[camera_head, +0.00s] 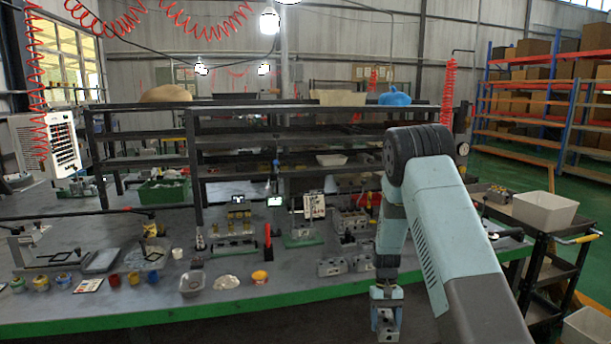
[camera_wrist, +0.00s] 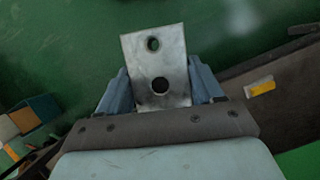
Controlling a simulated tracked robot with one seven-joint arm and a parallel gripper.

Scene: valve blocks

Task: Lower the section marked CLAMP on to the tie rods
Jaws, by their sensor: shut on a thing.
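My gripper (camera_head: 387,312) hangs low in front of the bench's near edge, right of centre in the head view. In the wrist view my gripper (camera_wrist: 158,68) is shut on a grey metal section (camera_wrist: 175,62) with two round holes, its blue fingers on either side. No CLAMP marking is legible on the visible face. Green floor shows beyond the section, so it is off the bench. A fixture with a green base and upright parts (camera_head: 303,240) stands mid-bench, left of my arm. I cannot tell whether its uprights are the tie rods.
Metal blocks (camera_head: 333,267) lie near the bench's front, just left of my arm. A red upright item (camera_head: 268,243) and small pots (camera_head: 259,277) are further left. A trolley (camera_head: 545,245) with a white bin (camera_head: 544,208) stands at the right. The bench's green front edge (camera_head: 150,318) is close.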

